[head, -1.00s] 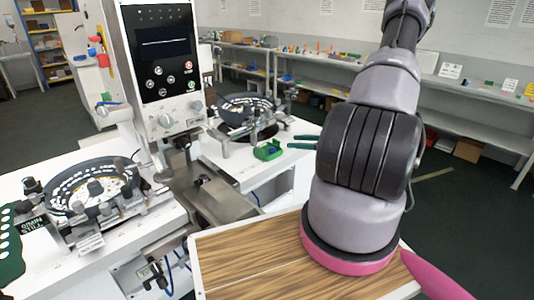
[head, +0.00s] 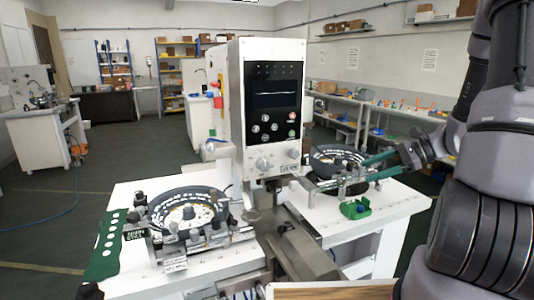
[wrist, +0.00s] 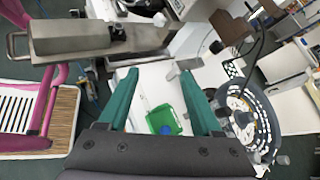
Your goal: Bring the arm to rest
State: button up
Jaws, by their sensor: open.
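My gripper (head: 372,172) has two long green fingers and hangs over the right part of the white machine table in the head view, near the right bowl feeder. In the wrist view my gripper (wrist: 160,95) shows its fingers spread wide with nothing between them touching either one. Below and beyond the fingers is a small green tray (wrist: 163,120) with a blue piece in it; it also shows in the head view (head: 355,209). My arm fills the right side of the head view.
A white machine with a dark screen (head: 275,100) stands in the middle. A left bowl feeder (head: 187,212) and a right bowl feeder (head: 338,160) flank it. A wooden board (head: 330,291) is at the bottom edge. Open floor lies at the left.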

jog(key=s+a+r+n+t+h, duration=0.1)
jog(key=s+a+r+n+h, duration=0.2)
jog(key=s+r+n, duration=0.3)
jog(key=s+a+r+n+t+h, duration=0.2)
jog(key=s+r+n+h, duration=0.4)
jog(key=r, duration=1)
jog(key=s+a+n, duration=0.1)
jog(key=s, duration=0.2)
jog(key=shift+a+r, duration=0.15)
jog(key=shift+r, duration=0.05)
jog(key=shift+s, duration=0.1)
